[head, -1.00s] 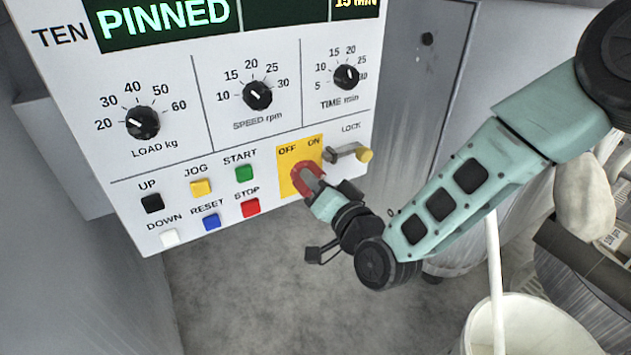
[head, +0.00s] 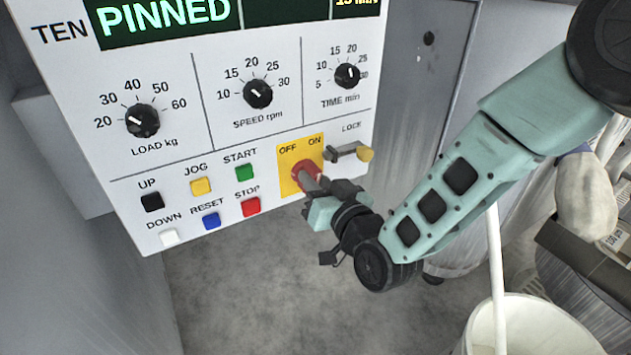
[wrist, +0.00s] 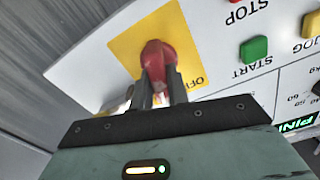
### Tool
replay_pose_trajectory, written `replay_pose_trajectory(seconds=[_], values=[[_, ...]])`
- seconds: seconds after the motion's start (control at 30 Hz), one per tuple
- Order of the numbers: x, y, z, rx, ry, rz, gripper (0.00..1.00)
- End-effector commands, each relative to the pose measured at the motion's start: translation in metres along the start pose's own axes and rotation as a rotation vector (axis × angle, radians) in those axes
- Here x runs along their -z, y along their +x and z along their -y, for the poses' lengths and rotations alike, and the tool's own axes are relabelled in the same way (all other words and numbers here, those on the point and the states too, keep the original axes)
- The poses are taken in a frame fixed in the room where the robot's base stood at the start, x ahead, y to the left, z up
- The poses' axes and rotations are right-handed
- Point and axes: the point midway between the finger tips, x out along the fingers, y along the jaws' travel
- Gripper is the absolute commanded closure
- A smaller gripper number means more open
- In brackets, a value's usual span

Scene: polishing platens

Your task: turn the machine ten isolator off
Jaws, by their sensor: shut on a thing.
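The isolator is a red rotary knob (head: 303,174) on a yellow plate (head: 286,160) marked OFF and ON, low on the right of the machine TEN panel (head: 225,130). My gripper (head: 313,184) is at the knob with its fingers shut on it, and partly covers it. In the wrist view the dark fingers (wrist: 162,88) close on the red grip (wrist: 154,58) from both sides. The exact mark the knob points to is hard to tell.
A LOCK lever with a brass end (head: 366,154) sits just right of the yellow plate, close to my gripper. Push buttons, including red STOP (head: 250,207), lie to the left. A white bucket (head: 530,325) stands lower right.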

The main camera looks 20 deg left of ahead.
Motion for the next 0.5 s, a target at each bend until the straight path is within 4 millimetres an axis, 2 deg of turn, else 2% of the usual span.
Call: replay_pose_trajectory(seconds=[0.5], values=[[-0.0019, -0.0004, 0.0034, 0.002, -0.491, 0.001, 1.0]])
